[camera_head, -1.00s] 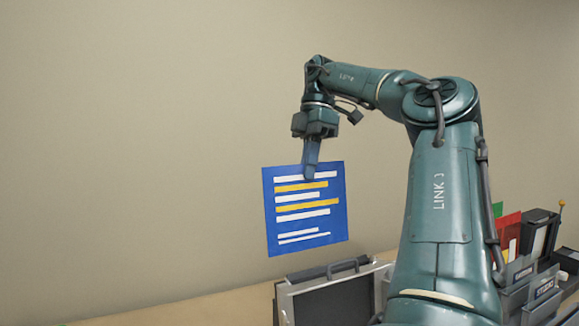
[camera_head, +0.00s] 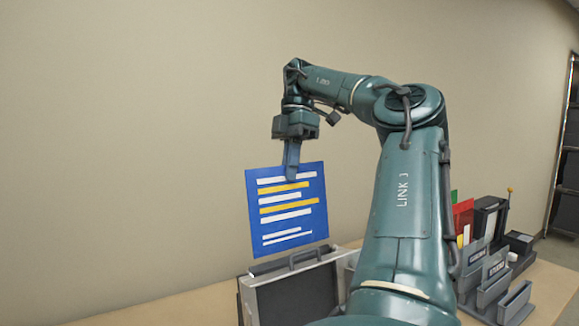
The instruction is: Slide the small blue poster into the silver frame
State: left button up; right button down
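The small blue poster (camera_head: 287,243) has white and yellow stripes. It hangs nearly upright from my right gripper (camera_head: 291,174), whose fingers are shut on its top edge. The silver frame (camera_head: 252,304), with a dark panel and a handle on top, stands on the table below the poster. The poster's lower edge is just above or behind the frame's top; I cannot tell whether they touch. My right arm hides the frame's right part. My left gripper is not in view.
On the right of the table (camera_head: 548,290) stand grey holders (camera_head: 494,290) with labels, a red sheet (camera_head: 463,217), a green sheet and dark boxes. A dark rack (camera_head: 567,150) stands at the far right. The table left of the frame is bare.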

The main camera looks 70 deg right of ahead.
aim_at(291, 187)
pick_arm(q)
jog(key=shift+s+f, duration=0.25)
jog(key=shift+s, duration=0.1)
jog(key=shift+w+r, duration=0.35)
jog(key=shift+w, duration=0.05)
pick_arm(e)
jog(key=shift+f, duration=0.2)
dwell(0.3)
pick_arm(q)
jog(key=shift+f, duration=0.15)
pick_arm(e)
jog(key=shift+f, duration=0.15)
jog(key=shift+s+a+f+b, duration=0.1)
jog(key=shift+f+b, duration=0.45)
jog(key=shift+f, duration=0.05)
jog(key=shift+b+x, duration=0.7)
jog(key=shift+x, duration=0.15)
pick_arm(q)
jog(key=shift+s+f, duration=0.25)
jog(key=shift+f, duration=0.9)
pick_arm(e)
jog(key=shift+s+f, duration=0.1)
jog(key=shift+s, duration=0.05)
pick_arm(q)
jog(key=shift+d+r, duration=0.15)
